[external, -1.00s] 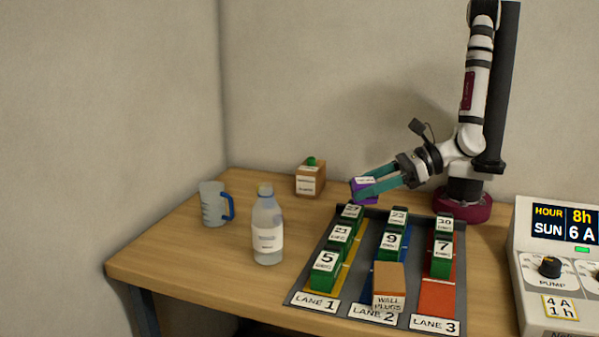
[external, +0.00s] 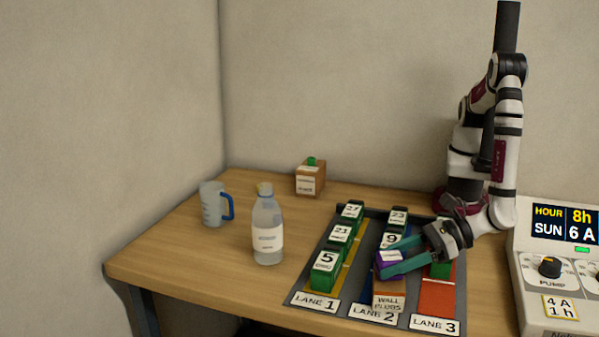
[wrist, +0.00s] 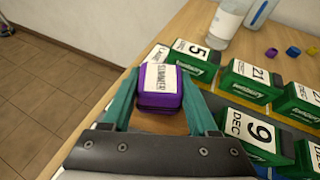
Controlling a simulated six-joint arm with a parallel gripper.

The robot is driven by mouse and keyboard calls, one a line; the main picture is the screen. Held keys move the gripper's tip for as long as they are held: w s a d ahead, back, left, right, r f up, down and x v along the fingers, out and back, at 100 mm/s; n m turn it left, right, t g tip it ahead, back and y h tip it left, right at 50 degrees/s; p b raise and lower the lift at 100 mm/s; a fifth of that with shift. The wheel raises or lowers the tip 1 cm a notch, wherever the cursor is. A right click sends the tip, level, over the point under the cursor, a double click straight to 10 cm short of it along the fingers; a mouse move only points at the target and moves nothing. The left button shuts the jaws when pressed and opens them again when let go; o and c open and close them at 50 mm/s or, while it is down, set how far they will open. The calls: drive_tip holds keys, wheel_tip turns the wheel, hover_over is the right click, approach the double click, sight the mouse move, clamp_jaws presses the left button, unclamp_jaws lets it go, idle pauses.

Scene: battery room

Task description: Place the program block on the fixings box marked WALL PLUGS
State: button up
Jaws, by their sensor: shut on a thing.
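The program block is purple with a white label (external: 389,258); it also shows in the wrist view (wrist: 159,88). My gripper (external: 384,264) has its teal fingers shut on the block's sides. The brown fixings box marked WALL PLUGS (external: 389,298) stands at the front of lane 2. The block is over this box and hides most of its top; I cannot tell whether they touch. In the wrist view a brown patch of the box (wrist: 172,123) shows below the block, between the fingers.
Green numbered blocks stand in lane 1 (external: 327,270) and behind the box in lane 2 (external: 391,240). My gripper partly hides lane 3 (external: 438,298). A bottle (external: 267,230), a mug (external: 213,205) and a brown box with a green top (external: 310,180) stand to the left.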

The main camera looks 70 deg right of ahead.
drive_tip(key=shift+f, duration=0.1)
drive_tip(key=o, duration=1.4)
drive_tip(key=shift+s+d+r, duration=0.1)
drive_tip(key=shift+s+r, duration=0.15)
drive_tip(key=shift+s, duration=0.05)
drive_tip(key=v, duration=1.1)
drive_tip(key=shift+r, duration=0.2)
drive_tip(key=shift+s, duration=0.15)
